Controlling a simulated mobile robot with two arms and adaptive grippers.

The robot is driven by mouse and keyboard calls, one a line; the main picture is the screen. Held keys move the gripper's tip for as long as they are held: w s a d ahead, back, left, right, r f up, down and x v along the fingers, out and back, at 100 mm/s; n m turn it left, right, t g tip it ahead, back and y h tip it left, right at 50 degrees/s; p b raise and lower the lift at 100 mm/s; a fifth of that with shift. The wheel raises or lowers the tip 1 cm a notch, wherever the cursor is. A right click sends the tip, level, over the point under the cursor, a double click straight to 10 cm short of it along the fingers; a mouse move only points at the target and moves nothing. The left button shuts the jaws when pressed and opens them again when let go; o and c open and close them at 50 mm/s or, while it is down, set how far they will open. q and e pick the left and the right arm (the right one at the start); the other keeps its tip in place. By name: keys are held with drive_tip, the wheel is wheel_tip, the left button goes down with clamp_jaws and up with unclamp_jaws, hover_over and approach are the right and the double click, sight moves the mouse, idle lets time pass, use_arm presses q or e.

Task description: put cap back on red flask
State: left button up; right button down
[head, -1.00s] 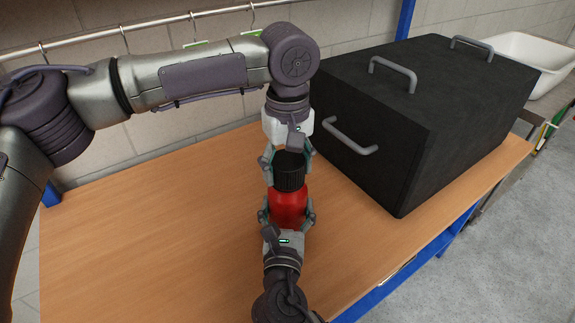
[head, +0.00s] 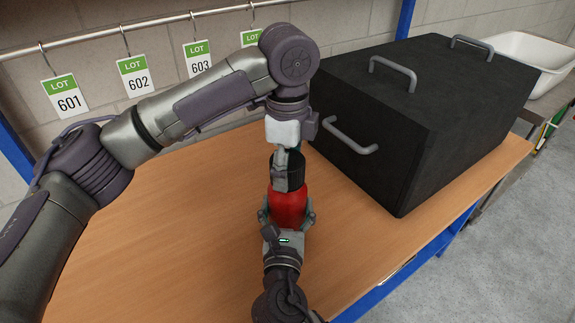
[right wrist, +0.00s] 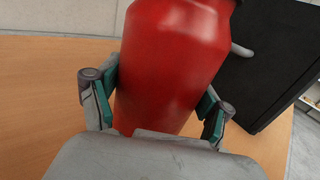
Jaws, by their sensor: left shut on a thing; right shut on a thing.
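The red flask (head: 288,207) stands upright on the wooden table, and it fills the middle of the right wrist view (right wrist: 172,60). My right gripper (head: 287,214) is shut on the flask's lower body from the near side, with a finger pad on each side in the right wrist view (right wrist: 158,105). The black cap (head: 296,168) sits at the top of the flask, in line with it. My left gripper (head: 288,172) comes down from above and is shut on the cap, partly covering it. The seam between cap and flask is too small to judge.
A large black case (head: 420,120) with grey handles stands on the table at the right. The wooden table (head: 160,260) is clear at the left. A rail with lot tags (head: 135,76) runs along the back wall. A white basin (head: 525,60) is beyond the case.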

use_arm(q)
drive_tip(key=m, duration=0.4)
drive_tip(key=shift+m, duration=0.3)
drive_tip(key=m, duration=0.5)
drive_tip(key=o, duration=1.4)
drive_tip(key=shift+c, duration=0.2)
wheel_tip(320, 180, up, 12)
use_arm(e)
unclamp_jaws()
